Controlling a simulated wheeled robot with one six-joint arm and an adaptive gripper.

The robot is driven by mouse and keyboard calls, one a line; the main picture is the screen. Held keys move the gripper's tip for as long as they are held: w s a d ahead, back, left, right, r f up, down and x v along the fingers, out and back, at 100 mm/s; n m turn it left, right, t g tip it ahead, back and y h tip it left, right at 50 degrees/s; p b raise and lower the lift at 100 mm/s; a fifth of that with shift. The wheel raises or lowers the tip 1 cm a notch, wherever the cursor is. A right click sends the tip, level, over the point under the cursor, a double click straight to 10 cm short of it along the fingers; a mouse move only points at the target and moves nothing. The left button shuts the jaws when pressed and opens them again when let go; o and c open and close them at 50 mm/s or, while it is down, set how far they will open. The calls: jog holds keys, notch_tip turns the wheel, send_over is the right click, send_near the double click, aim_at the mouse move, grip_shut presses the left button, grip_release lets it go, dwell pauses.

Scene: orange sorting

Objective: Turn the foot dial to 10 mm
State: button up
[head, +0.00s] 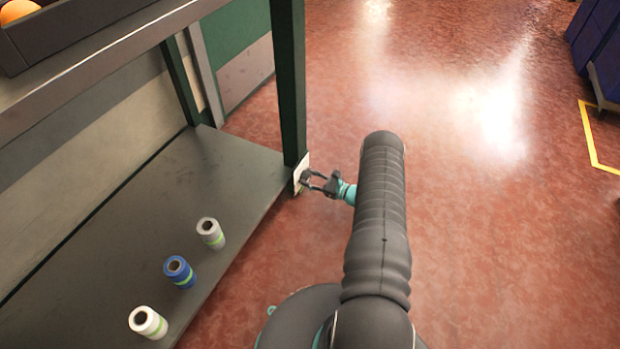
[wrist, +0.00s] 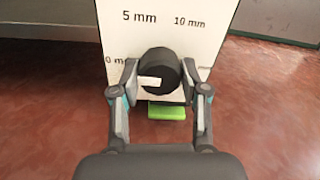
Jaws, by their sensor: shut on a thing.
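The foot dial is a round black knob (wrist: 163,66) on a white plate (wrist: 205,45) in the wrist view. The plate reads "5 mm" above the knob, "10 mm" at upper right, and a partly covered "0 m…" at left. A white mark (wrist: 149,81) on the knob lies on its left side, toward the "0 m…" label. My gripper (wrist: 160,73) is shut on the knob, one finger on each side. In the head view my gripper (head: 311,180) is at the plate (head: 301,174) by the foot of the green post; the knob is hard to make out there.
A green block (wrist: 166,111) sits just below the knob. The dark green post (head: 288,80) carries a bench. Several rolls, one of them blue (head: 180,272), stand on the low shelf (head: 150,205) at left. Red floor (head: 500,250) at right is clear.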

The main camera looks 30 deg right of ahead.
jog(key=m+b, duration=0.6)
jog(key=m, duration=0.5)
jog(key=shift+w+b, duration=0.1)
jog(key=shift+b, duration=0.2)
jog(key=m, duration=0.6)
jog(key=shift+d+r, duration=0.1)
jog(key=m, duration=0.6)
jog(key=shift+m, duration=0.3)
